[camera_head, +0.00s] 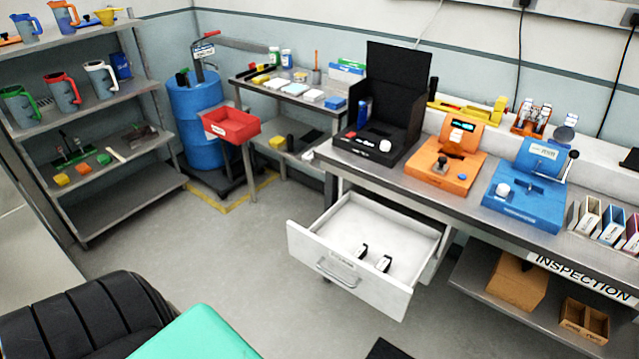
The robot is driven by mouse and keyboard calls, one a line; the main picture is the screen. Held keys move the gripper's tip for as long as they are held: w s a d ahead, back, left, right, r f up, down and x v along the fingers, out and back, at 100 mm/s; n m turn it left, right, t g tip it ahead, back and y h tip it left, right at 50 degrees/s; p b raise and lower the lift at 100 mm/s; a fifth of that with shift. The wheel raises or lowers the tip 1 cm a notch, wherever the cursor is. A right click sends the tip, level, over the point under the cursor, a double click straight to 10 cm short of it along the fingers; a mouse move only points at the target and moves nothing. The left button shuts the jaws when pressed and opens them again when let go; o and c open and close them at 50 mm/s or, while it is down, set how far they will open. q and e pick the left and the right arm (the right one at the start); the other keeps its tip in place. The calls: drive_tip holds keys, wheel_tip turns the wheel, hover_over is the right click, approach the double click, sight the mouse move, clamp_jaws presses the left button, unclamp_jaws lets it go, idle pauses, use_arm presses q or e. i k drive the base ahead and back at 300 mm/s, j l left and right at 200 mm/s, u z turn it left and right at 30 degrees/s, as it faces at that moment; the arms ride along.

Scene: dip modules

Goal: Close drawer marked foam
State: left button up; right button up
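A white drawer (349,281) is pulled well out from under the left end of the workbench in the head view. Its front panel faces the lower left and has a metal bar handle (338,274). A small label sits above the handle, but its text is too small to read. Two small black-and-white items (383,263) lie on the drawer floor. Neither of my grippers is in view, and nothing touches the drawer.
The workbench (425,183) carries a black open case (385,105), an orange device (450,160) and a blue device (530,185). A lower shelf holds cardboard boxes (517,281). A red bin (230,123) stands left.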

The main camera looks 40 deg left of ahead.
sight(329, 246)
drive_tip(key=u, duration=1.05)
